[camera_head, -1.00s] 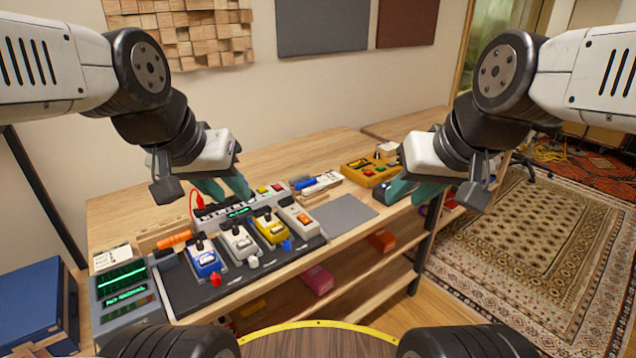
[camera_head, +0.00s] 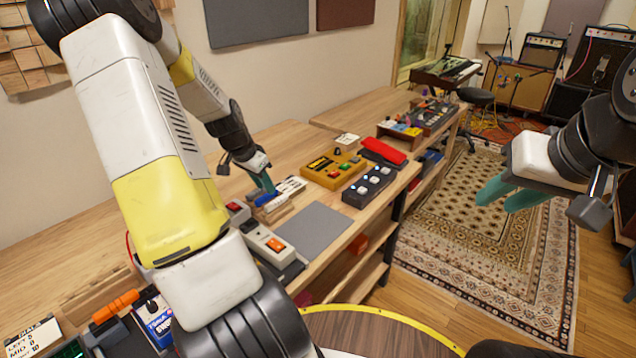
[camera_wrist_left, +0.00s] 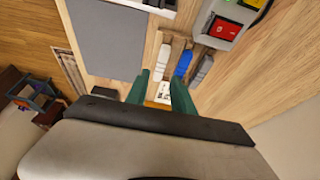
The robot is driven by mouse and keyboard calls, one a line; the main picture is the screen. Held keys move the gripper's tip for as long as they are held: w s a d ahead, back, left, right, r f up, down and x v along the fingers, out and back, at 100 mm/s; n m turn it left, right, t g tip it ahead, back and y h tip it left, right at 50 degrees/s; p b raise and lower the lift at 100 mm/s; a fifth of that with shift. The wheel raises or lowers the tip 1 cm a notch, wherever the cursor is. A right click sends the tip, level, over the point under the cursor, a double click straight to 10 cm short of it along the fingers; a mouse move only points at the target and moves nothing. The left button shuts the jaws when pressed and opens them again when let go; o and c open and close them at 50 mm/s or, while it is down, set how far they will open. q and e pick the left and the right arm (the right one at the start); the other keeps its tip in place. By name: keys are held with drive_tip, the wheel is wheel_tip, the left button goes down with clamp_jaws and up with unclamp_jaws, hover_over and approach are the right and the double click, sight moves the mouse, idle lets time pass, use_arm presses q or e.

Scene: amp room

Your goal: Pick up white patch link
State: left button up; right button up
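In the left wrist view, small links lie side by side by a wooden edge: a whitish one (camera_wrist_left: 164,58), a blue one (camera_wrist_left: 183,63) and a pale grey one (camera_wrist_left: 204,70). I cannot tell for sure which pale one is the white patch link. The blue one also shows in the head view (camera_head: 264,199), where the pale ones are hard to separate. My left gripper (camera_wrist_left: 160,90) is open and empty above the bench, its fingertips just short of the links. A small printed white card (camera_wrist_left: 163,91) shows between its fingers. My right gripper (camera_head: 508,192) is open and empty over the rug.
A grey mat (camera_head: 310,230) lies in front of the links. A yellow box with buttons (camera_head: 333,169) and a dark pedal (camera_head: 368,187) stand to the right. My left arm hides part of the bench.

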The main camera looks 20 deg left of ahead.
sight(275, 201)
use_arm(q)
drive_tip(key=x, duration=0.8)
drive_tip(key=shift+w+f, duration=0.25)
drive_tip(key=shift+w, duration=0.1)
clamp_jaws()
